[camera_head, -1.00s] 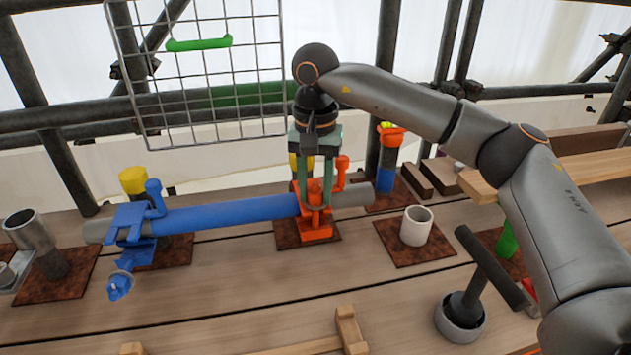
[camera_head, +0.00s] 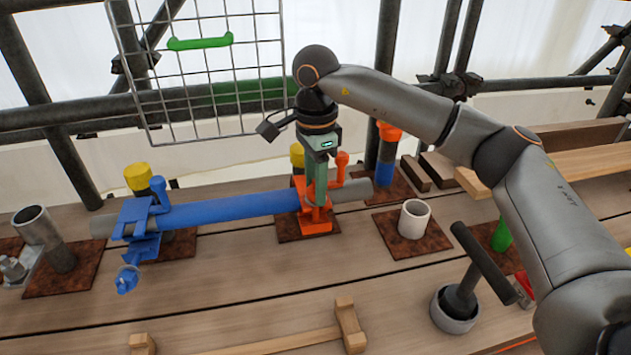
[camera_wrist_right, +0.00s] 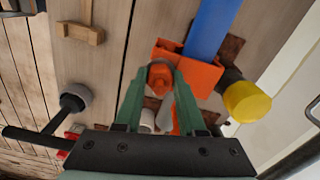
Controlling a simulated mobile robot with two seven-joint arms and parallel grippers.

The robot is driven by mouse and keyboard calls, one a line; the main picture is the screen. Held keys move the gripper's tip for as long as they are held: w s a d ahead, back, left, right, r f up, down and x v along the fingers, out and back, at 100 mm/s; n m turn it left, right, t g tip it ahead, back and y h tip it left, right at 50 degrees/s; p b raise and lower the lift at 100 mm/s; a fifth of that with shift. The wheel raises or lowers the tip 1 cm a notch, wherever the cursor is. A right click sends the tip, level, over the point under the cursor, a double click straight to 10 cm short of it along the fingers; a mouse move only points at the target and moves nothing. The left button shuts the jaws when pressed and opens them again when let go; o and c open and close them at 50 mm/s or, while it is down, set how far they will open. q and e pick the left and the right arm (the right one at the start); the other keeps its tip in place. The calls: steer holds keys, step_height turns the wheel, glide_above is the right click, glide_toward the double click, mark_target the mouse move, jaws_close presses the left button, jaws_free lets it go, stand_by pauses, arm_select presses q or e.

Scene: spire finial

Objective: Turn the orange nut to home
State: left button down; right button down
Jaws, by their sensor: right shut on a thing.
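The orange clamp (camera_head: 317,224) sits around the horizontal tube, which has a blue middle (camera_head: 225,208) and grey ends. My right gripper (camera_head: 313,200) points down at the clamp from above. In the right wrist view its green fingers (camera_wrist_right: 160,88) are shut on the orange nut (camera_wrist_right: 160,74), one finger on each side. In the head view the fingers largely hide the nut. A blue clamp (camera_head: 140,224) holds the tube's left part. My left gripper is not in view.
A wire grid (camera_head: 200,65) hangs behind the clamp. A white cup (camera_head: 414,218) stands right of it, and an orange-topped blue post (camera_head: 386,155) behind right. A black-handled tool stands in a grey ring (camera_head: 455,312).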

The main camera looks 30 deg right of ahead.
steer(key=m, duration=0.3)
steer(key=shift+r, duration=0.1)
steer(key=m+p, duration=0.1)
steer(key=m, duration=0.8)
steer(key=shift+m+p, duration=0.3)
steer(key=shift+m, duration=0.1)
steer(key=m, duration=0.4)
steer(key=shift+m+p, duration=0.3)
steer(key=m, duration=0.4)
steer(key=shift+m, duration=0.3)
steer(key=m+p, duration=0.1)
steer(key=m, duration=0.2)
steer(key=shift+m, duration=0.3)
steer(key=m, duration=0.4)
steer(key=shift+p, duration=0.4)
steer(key=shift+m+p, duration=0.3)
steer(key=shift+m, duration=1.7)
